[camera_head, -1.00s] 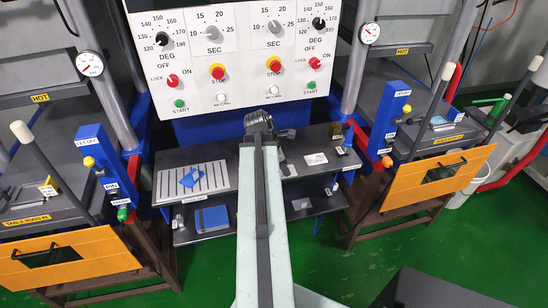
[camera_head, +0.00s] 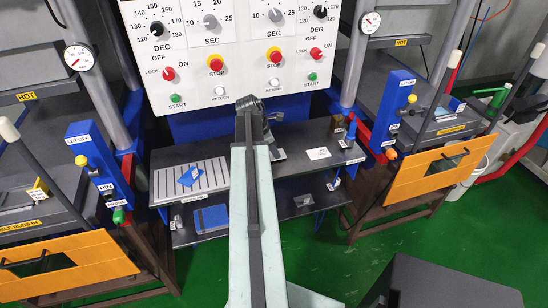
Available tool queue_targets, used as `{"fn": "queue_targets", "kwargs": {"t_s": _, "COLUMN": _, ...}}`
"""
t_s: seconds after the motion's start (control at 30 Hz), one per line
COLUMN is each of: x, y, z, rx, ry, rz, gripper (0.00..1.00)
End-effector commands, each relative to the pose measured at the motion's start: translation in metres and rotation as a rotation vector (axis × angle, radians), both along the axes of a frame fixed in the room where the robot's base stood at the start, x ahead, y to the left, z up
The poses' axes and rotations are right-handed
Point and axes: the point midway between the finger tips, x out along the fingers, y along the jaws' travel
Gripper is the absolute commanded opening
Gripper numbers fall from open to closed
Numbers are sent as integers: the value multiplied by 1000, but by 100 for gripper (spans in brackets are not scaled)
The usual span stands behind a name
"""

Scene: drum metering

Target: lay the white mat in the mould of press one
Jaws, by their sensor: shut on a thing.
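My gripper (camera_head: 263,126) is at the far end of my pale arm, over the bench and in front of the control panel. Its fingertips are mostly hidden behind the arm. A small pale edge (camera_head: 279,154), which looks like the white mat, shows just right of the arm below the gripper; the gripper appears shut on it. A press stands at the left (camera_head: 62,185) and another at the right (camera_head: 440,128). I cannot read which is press one. The inside of neither mould shows clearly.
The dark bench (camera_head: 292,170) carries a slotted grey plate (camera_head: 214,184) with a blue piece (camera_head: 190,174), and a white card (camera_head: 318,153). Orange guards (camera_head: 430,170) front both presses, with dark upright levers nearby. Green floor is clear at the lower right, beside a dark box (camera_head: 445,285).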

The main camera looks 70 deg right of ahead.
Motion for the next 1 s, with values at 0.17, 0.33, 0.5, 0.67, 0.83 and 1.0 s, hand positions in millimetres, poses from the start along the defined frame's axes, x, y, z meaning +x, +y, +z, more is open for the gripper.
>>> {"fn": "queue_targets", "kwargs": {"t_s": 0.17, "x": -1, "y": 0, "z": -6, "rx": 0, "ry": 0, "rz": -1, "gripper": 0}}
{"fn": "queue_targets", "kwargs": {"t_s": 0.33, "x": -2, "y": -1, "z": -9, "rx": 0, "ry": 0, "rz": -3, "gripper": 0}}
{"fn": "queue_targets", "kwargs": {"t_s": 0.5, "x": -3, "y": -2, "z": -9, "rx": 0, "ry": 0, "rz": -5, "gripper": 28}}
{"fn": "queue_targets", "kwargs": {"t_s": 0.67, "x": -4, "y": -2, "z": -9, "rx": 0, "ry": 0, "rz": -6, "gripper": 28}}
{"fn": "queue_targets", "kwargs": {"t_s": 0.83, "x": -4, "y": -2, "z": -7, "rx": 0, "ry": 0, "rz": -7, "gripper": 28}}
{"fn": "queue_targets", "kwargs": {"t_s": 1.0, "x": -1, "y": 1, "z": 11, "rx": 0, "ry": 0, "rz": -7, "gripper": 28}}
